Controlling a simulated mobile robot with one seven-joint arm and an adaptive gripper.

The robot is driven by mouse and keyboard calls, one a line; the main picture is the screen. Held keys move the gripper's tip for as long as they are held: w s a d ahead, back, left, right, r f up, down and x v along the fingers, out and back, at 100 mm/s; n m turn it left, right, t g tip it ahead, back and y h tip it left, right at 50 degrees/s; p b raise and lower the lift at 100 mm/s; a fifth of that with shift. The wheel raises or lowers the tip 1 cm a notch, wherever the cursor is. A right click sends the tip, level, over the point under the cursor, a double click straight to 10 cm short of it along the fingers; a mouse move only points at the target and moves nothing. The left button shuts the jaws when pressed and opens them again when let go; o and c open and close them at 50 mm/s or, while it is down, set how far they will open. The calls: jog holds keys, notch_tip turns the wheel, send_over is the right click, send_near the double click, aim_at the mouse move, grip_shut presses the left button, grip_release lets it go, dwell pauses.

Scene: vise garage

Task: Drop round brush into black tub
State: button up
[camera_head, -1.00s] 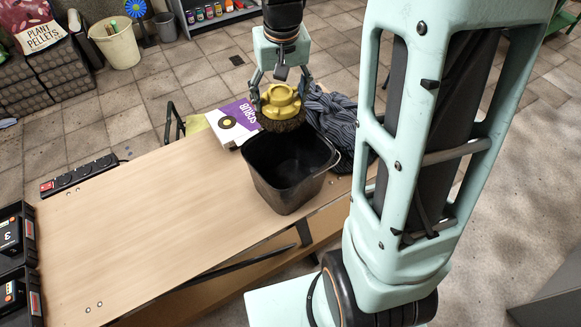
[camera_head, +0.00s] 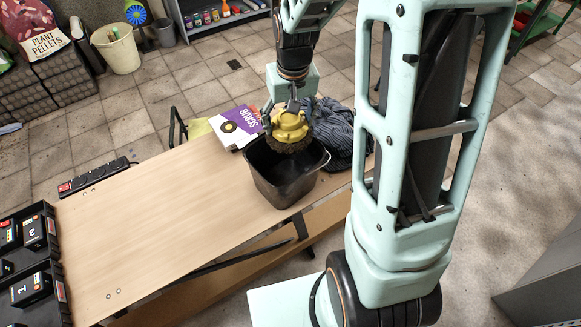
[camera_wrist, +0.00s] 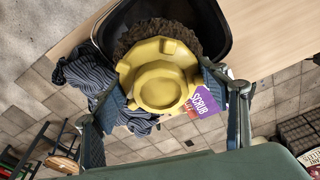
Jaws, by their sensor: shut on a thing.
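The round brush (camera_head: 290,128) has a yellow body and a ring of dark bristles. My gripper (camera_head: 288,118) is shut on its yellow body and holds it over the black tub (camera_head: 284,187), near the tub's far side. The tub stands upright and open at the far end of the workbench. In the wrist view the brush (camera_wrist: 160,80) sits between my two fingers (camera_wrist: 165,88), with the tub's dark rim (camera_wrist: 104,30) behind it. The bristles overlap the tub opening; their exact height above the rim is hard to tell.
A purple and white SCRUB box (camera_head: 236,126) lies just left of the tub. A striped dark cloth (camera_head: 334,135) lies to its right. A power strip (camera_head: 94,177) runs along the bench's left edge. The wooden bench top (camera_head: 160,225) is mostly clear.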

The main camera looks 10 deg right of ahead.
jog(key=shift+s+d, duration=0.1)
jog(key=shift+s, duration=0.3)
notch_tip(320, 180, down, 6)
jog(key=b, duration=0.4)
jog(key=o, duration=1.5)
jog(key=shift+o, duration=0.2)
jog(key=r, duration=0.4)
jog(key=s+r, duration=0.1)
jog(key=r, duration=0.7)
jog(key=shift+s, duration=0.35)
